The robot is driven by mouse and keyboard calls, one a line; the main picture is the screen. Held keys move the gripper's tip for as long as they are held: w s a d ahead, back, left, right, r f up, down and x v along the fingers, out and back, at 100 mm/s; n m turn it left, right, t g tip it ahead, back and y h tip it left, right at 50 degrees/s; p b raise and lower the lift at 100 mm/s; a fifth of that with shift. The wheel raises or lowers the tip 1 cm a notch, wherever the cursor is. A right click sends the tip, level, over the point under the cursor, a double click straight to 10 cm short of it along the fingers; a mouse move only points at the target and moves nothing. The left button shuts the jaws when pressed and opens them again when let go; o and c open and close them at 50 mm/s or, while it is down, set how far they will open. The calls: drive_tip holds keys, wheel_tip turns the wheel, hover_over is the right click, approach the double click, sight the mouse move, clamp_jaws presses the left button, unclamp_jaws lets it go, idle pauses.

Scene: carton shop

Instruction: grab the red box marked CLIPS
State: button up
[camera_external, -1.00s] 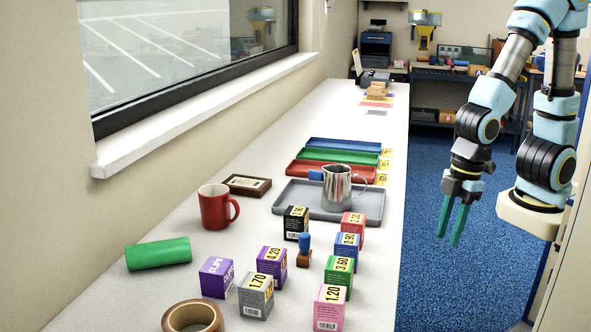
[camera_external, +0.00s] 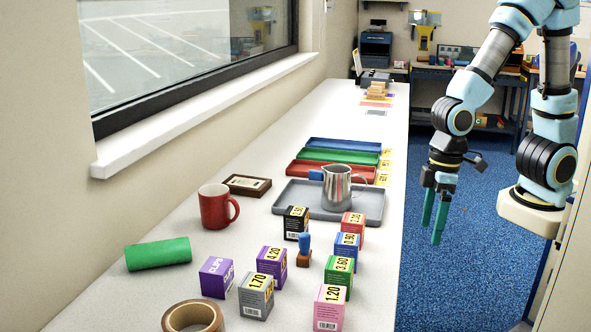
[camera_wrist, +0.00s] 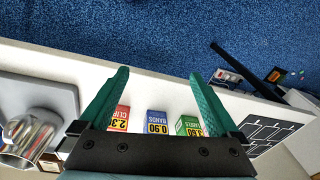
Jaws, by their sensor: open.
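The red box (camera_external: 351,231) stands on the white counter in the external view, in the right-hand row of small boxes, beside the grey tray's front edge. In the wrist view the red box (camera_wrist: 121,117), lettered CLIP with a price label, shows next to the left finger, which partly covers it. My gripper (camera_external: 433,220) has green fingers pointing down, to the right of the counter, over the blue floor. In the wrist view my gripper (camera_wrist: 160,75) is open and empty.
A blue box (camera_external: 346,246), a green box (camera_external: 338,272) and a pink box (camera_external: 329,308) stand nearer in the same row. A black box (camera_external: 296,222) and a stamp (camera_external: 304,251) are to the left. A steel pitcher (camera_external: 337,188) stands on the grey tray (camera_external: 290,204) behind.

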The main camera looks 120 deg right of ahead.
drive_tip(key=w+d+r+m+y+p, duration=0.15)
drive_tip(key=w+d+m, duration=0.35)
drive_tip(key=d+m, duration=0.65)
drive_tip(key=m+t+y, duration=0.1)
drive_tip(key=m+t, duration=0.1)
drive_tip(key=m, duration=0.7)
approach(353, 231)
drive_tip(key=shift+s+d+f+n, duration=0.25)
drive_tip(key=shift+s+d+f, duration=0.1)
drive_tip(key=shift+s, duration=0.2)
drive_tip(key=shift+m+y, duration=0.25)
drive_tip(key=shift+m, duration=0.15)
drive_tip(key=x, duration=0.3)
drive_tip(key=p+x, duration=0.1)
drive_tip(key=x, duration=0.3)
drive_tip(key=d+p+x, duration=0.1)
drive_tip(key=x, duration=0.2)
drive_tip(key=shift+w+f, duration=0.2)
drive_tip(key=shift+f, duration=0.2)
drive_tip(key=c, duration=1.5)
